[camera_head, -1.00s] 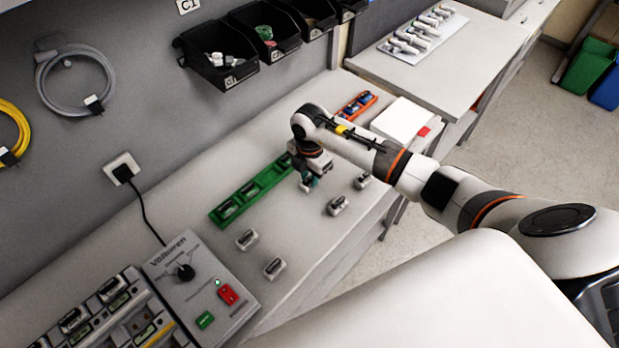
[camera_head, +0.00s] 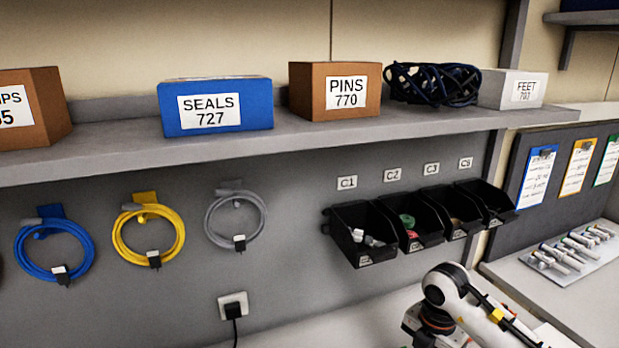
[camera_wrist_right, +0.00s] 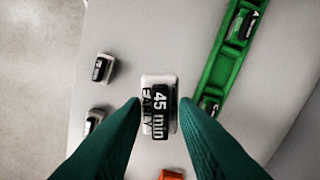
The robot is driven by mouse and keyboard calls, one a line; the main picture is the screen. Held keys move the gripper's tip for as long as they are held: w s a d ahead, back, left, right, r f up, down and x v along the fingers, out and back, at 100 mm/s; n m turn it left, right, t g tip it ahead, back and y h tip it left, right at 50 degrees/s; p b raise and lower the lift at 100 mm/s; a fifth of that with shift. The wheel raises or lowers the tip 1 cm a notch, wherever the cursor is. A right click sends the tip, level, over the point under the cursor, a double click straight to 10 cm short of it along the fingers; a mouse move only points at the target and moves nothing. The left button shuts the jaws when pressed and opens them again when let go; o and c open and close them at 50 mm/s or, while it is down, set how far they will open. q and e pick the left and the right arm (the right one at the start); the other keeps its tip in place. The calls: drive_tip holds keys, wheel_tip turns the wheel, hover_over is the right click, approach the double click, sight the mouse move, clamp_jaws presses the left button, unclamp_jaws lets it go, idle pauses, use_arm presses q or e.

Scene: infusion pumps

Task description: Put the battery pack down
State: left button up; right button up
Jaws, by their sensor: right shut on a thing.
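The battery pack (camera_wrist_right: 158,84) is a white block with a black label reading "45 min EARLY". In the right wrist view it sits between the dark green fingers of my right gripper (camera_wrist_right: 163,104), which is shut on it. The grey bench top shows below; whether the pack touches it I cannot tell. In the head view my right arm (camera_head: 452,295) comes in at the lower right, and its fingers and the pack are out of frame. My left gripper is in neither current view.
A green rack (camera_wrist_right: 205,75) with packs in it lies right of the held pack. Two loose packs, one upper (camera_wrist_right: 103,68) and one lower (camera_wrist_right: 94,120), stand to the left. An orange object (camera_wrist_right: 171,174) shows at the bottom. Black bins (camera_head: 365,233) hang on the wall.

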drive_tip(key=n, duration=0.2)
drive_tip(key=a+n, duration=0.1)
drive_tip(key=n, duration=0.2)
drive_tip(key=s+n, duration=0.1)
drive_tip(key=n, duration=0.1)
drive_tip(key=shift+a+r+b, duration=0.25)
drive_tip(key=shift+r+b, duration=0.1)
drive_tip(key=shift+b, duration=0.05)
drive_tip(key=s+a+m+b, duration=0.2)
drive_tip(key=s+m, duration=0.4)
drive_tip(key=m, duration=1)
drive_tip(key=s+a+f+m+b, duration=0.1)
drive_tip(key=s+m, duration=0.6)
drive_tip(key=m, duration=0.9)
drive_tip(key=shift+a+f+b, duration=0.25)
drive_tip(key=shift+a+b, duration=0.2)
drive_tip(key=shift+b, duration=0.25)
